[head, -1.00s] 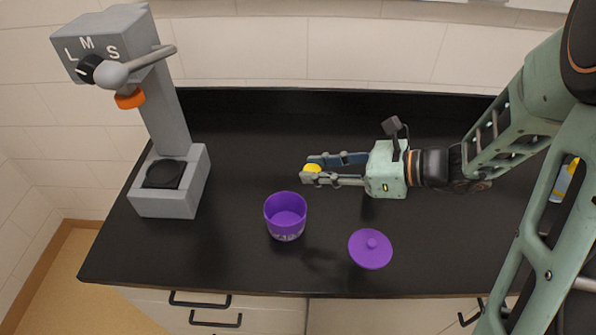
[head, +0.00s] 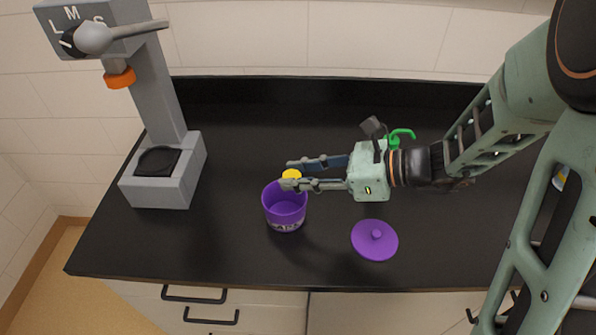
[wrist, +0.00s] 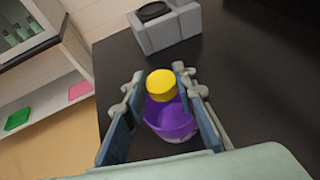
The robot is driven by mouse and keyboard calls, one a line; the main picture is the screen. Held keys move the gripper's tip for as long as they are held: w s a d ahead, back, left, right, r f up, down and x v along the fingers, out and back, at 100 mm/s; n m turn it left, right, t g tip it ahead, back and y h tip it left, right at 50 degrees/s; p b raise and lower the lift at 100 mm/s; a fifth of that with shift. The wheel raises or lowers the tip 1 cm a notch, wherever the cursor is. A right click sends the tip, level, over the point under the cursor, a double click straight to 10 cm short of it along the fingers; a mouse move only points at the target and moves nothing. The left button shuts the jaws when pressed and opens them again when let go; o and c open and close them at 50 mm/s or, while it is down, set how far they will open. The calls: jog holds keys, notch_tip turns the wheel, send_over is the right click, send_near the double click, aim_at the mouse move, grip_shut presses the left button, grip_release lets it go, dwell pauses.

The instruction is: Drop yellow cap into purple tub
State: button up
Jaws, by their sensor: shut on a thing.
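The yellow cap (head: 292,174) is held between the fingertips of my gripper (head: 289,175). My gripper is shut on it and reaches in from the right. The cap also shows in the wrist view (wrist: 161,85), overlapping the purple tub's opening. The purple tub (head: 285,214) stands upright and open on the black counter. In the head view the cap appears at the tub's far rim, and its exact height above the tub is hard to tell.
A purple lid (head: 374,240) with a knob lies on the counter (head: 225,245) right of the tub. A grey dispenser (head: 162,185) with an orange nozzle (head: 119,78) stands at left. A green object (head: 401,135) is partly hidden behind my gripper. The counter's front edge is close.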

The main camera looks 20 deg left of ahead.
jog(key=o, duration=0.8)
jog(key=v, duration=1.2)
jog(key=shift+s+f, duration=0.1)
jog(key=shift+f, duration=0.05)
